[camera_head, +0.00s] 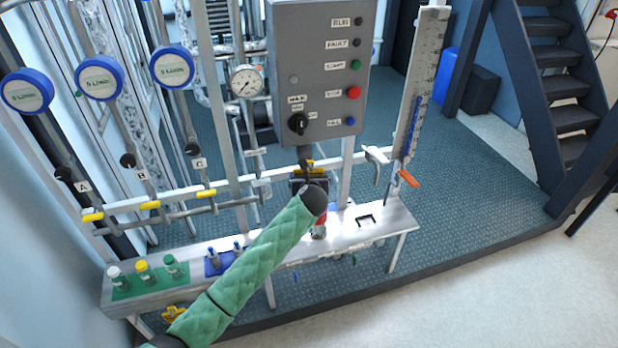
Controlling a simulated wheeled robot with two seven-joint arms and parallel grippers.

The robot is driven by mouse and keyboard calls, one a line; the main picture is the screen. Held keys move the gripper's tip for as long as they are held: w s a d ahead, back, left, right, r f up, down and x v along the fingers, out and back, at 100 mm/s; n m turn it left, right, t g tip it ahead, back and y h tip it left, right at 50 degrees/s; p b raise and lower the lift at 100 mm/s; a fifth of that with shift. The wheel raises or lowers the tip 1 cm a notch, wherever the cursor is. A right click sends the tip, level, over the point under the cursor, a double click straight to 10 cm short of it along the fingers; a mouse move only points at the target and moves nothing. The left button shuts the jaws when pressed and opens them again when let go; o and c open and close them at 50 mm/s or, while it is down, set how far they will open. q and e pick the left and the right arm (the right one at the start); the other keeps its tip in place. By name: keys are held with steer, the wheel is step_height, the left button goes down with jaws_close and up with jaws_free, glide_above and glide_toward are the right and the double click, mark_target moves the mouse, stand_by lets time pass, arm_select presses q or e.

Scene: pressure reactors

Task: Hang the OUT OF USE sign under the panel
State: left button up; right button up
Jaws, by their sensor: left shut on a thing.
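The grey control panel (318,60) stands upright at the top centre, with labelled lamps and buttons and a black rotary knob (298,124) at its lower left. My left arm in a green sleeve comes up from the lower left. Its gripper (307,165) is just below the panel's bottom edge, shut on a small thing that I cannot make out. Yellow parts show at the gripper. I cannot read an OUT OF USE sign anywhere; the arm and gripper may hide it. My right gripper is not in view.
A steel bench (385,221) runs below, with bottles on a green mat (150,284) at left and a black handle (365,220). A white pipe with yellow-handled valves crosses behind. A gauge (247,81) and a scaled column (420,80) flank the panel. Stairs (552,85) stand at right.

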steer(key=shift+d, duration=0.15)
arm_select(q)
steer(key=o, duration=0.8)
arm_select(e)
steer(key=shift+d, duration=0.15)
arm_select(q)
steer(key=shift+s, duration=0.1)
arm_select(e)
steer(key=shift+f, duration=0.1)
